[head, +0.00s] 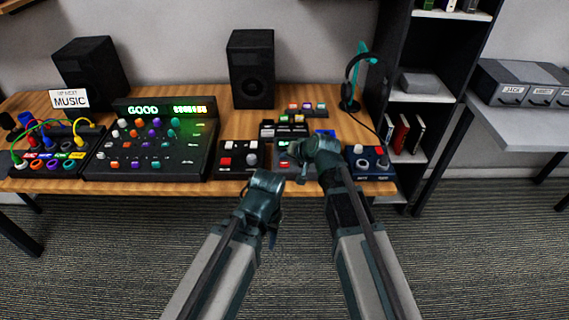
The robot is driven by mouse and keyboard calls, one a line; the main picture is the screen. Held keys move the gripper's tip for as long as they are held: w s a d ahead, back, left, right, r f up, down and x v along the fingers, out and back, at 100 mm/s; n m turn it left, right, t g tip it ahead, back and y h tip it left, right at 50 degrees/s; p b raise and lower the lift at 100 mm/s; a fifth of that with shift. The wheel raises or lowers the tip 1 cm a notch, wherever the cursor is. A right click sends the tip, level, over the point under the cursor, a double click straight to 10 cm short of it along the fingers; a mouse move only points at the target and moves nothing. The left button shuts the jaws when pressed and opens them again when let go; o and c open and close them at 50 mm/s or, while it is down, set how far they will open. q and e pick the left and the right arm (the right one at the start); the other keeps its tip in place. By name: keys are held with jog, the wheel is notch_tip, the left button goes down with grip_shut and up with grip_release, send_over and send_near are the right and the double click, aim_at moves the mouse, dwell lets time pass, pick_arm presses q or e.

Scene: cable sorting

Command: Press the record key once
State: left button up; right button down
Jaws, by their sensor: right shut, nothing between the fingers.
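My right gripper (293,151) is shut and empty, low over the middle control unit (284,130) on the desk. The wrist and fingers cover much of that unit's front. My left gripper (268,186) is in front of the desk's front edge, and its fingers are too hard to make out to tell open from shut. A red key (226,161) shows on the small dark unit left of the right gripper. No label is readable, so I cannot tell which key is the record key. Whether the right fingertips touch a key is also unclear.
A mixer (150,172) with a lit "GOOD" display and a patch box (45,160) with cables stand on the left. Two speakers (251,70) stand behind. Headphones (350,90) hang on a stand at right. Another knob unit (369,163) is right of my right wrist.

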aim_at(286, 166)
jog(key=shift+f, duration=0.1)
dwell(0.6)
jog(key=shift+f+b, duration=0.3)
jog(key=shift+b, duration=0.15)
jog(key=shift+f+b, duration=0.35)
jog(key=shift+f, duration=0.05)
dwell(0.4)
jog(key=shift+r, duration=0.2)
jog(key=shift+r+p, duration=0.65)
jog(key=shift+p, duration=0.15)
notch_tip(286, 166, up, 5)
jog(key=p, duration=0.5)
